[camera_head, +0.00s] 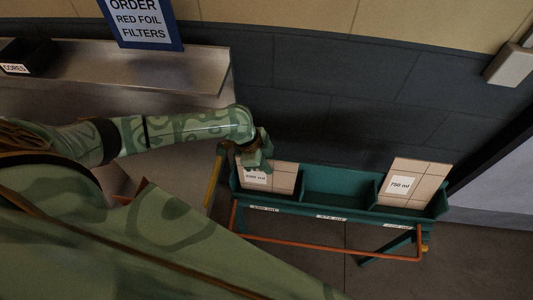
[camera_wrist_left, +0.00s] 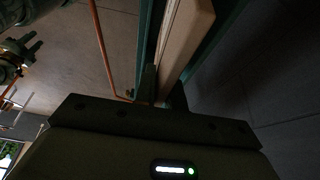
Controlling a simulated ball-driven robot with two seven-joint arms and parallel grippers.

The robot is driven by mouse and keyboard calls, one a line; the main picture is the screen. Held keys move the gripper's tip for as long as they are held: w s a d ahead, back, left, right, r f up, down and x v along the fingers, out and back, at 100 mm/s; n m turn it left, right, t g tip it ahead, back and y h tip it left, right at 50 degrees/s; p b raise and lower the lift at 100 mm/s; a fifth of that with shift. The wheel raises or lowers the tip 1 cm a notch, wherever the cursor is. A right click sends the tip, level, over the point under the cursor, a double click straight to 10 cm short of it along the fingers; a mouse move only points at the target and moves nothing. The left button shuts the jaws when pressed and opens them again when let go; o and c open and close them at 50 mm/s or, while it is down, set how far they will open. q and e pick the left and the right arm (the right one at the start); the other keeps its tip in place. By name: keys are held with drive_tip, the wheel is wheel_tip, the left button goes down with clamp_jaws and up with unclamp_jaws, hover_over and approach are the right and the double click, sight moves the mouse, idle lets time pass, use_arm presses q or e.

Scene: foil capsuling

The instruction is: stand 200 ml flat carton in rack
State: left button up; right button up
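The flat carton (camera_head: 284,177) is tan with a white label that seems to read 200 ml. It stands in the left compartment of the green rack (camera_head: 316,208). My left gripper (camera_head: 256,161) is at the carton's upper left edge, partly covering it. In the left wrist view the carton (camera_wrist_left: 188,42) runs down between the fingers of my left gripper (camera_wrist_left: 163,88), which appear closed on its edge. The far finger is mostly in shadow. A small dark green shape at the left wrist view's left edge may be my right gripper (camera_wrist_left: 17,50); its fingers are unclear.
A taller carton (camera_head: 402,183) labelled 750 ml stands in the right compartment. The middle compartment (camera_head: 337,186) is empty. An orange rail (camera_head: 330,249) runs along the rack's front. A steel counter (camera_head: 150,75) with a dark CORES bin (camera_head: 25,58) is at upper left.

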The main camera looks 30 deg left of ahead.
use_arm(q)
drive_tip(key=o, duration=0.3)
drive_tip(key=p+v, duration=0.3)
drive_tip(key=v, duration=1.3)
drive_tip(key=shift+r, duration=0.15)
